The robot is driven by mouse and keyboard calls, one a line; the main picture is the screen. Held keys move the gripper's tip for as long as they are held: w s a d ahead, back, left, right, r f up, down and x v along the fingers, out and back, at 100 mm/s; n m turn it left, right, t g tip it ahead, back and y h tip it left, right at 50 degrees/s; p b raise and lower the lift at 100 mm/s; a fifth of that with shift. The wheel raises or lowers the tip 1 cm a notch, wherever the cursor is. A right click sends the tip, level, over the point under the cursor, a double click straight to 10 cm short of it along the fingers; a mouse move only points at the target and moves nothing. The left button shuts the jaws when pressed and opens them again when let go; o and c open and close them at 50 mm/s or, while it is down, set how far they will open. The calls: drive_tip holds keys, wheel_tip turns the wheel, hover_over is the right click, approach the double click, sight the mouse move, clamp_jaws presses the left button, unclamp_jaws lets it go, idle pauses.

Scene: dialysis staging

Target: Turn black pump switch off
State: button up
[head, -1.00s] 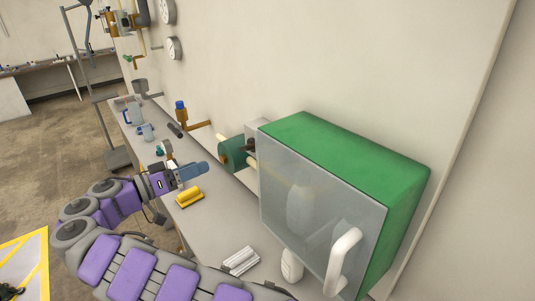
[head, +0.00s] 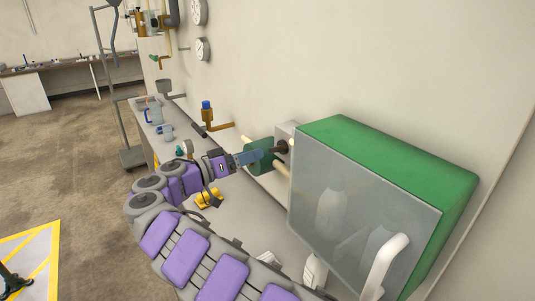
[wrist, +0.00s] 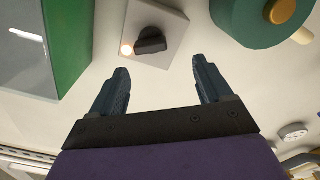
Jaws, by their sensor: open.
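The black pump switch (wrist: 150,40) is a dark knob on a pale square plate (wrist: 168,22) on the wall, near the top of the wrist view. A small lit spot (wrist: 127,49) glows beside it. In the head view the switch (head: 282,147) shows small and dark at the grey box's front. My gripper (wrist: 160,66) is open and empty in the wrist view. Its two blue fingers point toward the switch, which lies just beyond and between the fingertips, apparently apart from them. In the head view my gripper (head: 258,154) is in front of the green pump cylinder, partly covering it.
A green cabinet (head: 390,165) with a clouded front and white handle stands to the right. The green pump cylinder (wrist: 262,18) is close on the wrist view's right. A yellow object (head: 208,198) lies on the counter beneath my arm. A pipe with a blue-topped valve (head: 207,112) is behind.

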sight(272, 150)
drive_tip(key=w+d, duration=0.1)
drive_tip(key=d, duration=0.2)
drive_tip(key=w+d, duration=0.1)
drive_tip(key=d, duration=0.1)
drive_tip(key=w+d, duration=0.1)
drive_tip(key=d, duration=0.2)
drive_tip(key=shift+d+r+b, duration=0.35)
drive_tip(key=a, duration=0.3)
drive_tip(key=shift+w+f, duration=0.15)
drive_tip(key=shift+f, duration=0.1)
drive_tip(key=shift+a, duration=0.3)
drive_tip(key=shift+c, duration=0.8)
drive_tip(key=shift+r, duration=0.1)
drive_tip(key=shift+c, duration=0.8)
drive_tip(key=shift+d, duration=0.85)
drive_tip(key=c, duration=0.3)
drive_tip(key=shift+d, duration=0.2)
drive_tip(key=shift+c, duration=0.6)
drive_tip(key=shift+a, duration=0.25)
drive_tip(key=c, duration=0.3)
